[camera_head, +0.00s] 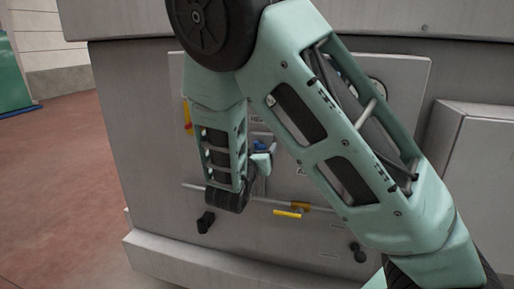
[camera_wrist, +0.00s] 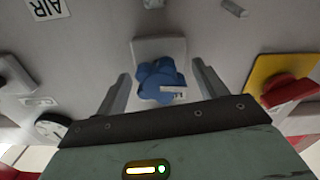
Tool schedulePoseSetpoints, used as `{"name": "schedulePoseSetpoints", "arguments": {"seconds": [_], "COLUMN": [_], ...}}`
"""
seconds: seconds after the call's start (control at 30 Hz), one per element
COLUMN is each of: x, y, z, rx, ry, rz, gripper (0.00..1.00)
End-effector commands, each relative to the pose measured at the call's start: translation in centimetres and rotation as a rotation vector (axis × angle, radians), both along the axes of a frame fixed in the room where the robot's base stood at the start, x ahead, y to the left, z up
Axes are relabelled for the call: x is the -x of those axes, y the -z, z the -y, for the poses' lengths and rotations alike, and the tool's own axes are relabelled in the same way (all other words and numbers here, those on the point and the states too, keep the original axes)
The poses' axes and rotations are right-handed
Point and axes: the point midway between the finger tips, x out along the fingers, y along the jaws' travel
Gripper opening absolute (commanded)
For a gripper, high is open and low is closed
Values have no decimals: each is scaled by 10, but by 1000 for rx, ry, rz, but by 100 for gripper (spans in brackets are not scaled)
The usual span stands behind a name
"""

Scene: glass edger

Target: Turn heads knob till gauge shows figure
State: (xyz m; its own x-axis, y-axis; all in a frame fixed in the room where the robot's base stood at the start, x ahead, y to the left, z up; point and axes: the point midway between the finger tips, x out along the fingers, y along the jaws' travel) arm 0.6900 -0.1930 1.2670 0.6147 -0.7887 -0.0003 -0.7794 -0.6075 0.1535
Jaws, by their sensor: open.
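A blue lobed knob (camera_wrist: 158,84) on a grey square base sits between the two fingers of my open gripper (camera_wrist: 161,68) in the wrist view. Gaps show on both sides of it, and I see no finger touching it. A small white mark shows at its right side. In the head view, my gripper (camera_head: 264,160) is at the machine's front panel, just below a small blue part (camera_head: 259,144). A white dial (camera_wrist: 51,128) is partly hidden at lower left in the wrist view; its reading is not legible.
A red handle on a yellow plate (camera_wrist: 268,72) is right of my gripper, and a grey lever (camera_wrist: 14,74) is left. An AIR label (camera_wrist: 45,8) is at the top left. A yellow handle (camera_head: 290,213) and black knobs (camera_head: 358,254) are low on the panel.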

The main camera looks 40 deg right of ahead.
Motion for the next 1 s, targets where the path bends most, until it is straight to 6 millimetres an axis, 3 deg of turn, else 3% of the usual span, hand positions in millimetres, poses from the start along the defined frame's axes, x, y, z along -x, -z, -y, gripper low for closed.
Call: {"name": "schedulePoseSetpoints", "arguments": {"seconds": [0.27,0.4,0.43,1.0], "x": [-1,-1,-1,0], "y": [0,0,0,4], "z": [1,1,1,1], "rx": [0,0,0,-96], "ry": [-1,-1,-1,0], "rz": [0,0,0,125], "gripper": [71,32,26,26]}}
